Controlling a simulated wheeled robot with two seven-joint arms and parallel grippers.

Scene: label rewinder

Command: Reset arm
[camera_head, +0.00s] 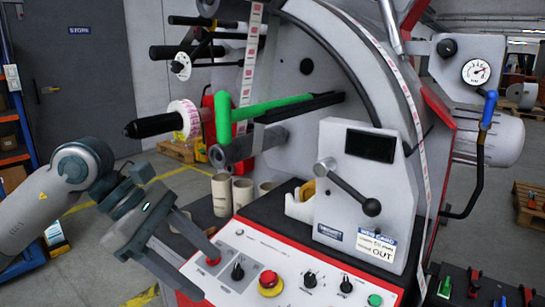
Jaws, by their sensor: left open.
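The label rewinder (330,60) fills the middle of the view. A green arm (270,110) runs across its face, with a short upright green part at its left end. A black lever with a ball knob (371,206) slants down to the right on the grey front housing. My left gripper (207,274) is at the lower left, by the left edge of the control panel (235,268). My right gripper is not in view.
The panel carries a red emergency button (269,280), black knobs and a green button (375,300). Several cardboard cores (222,193) stand behind the panel. A black spindle with a label roll (184,119) sticks out left. A gauge (475,71) is at the right.

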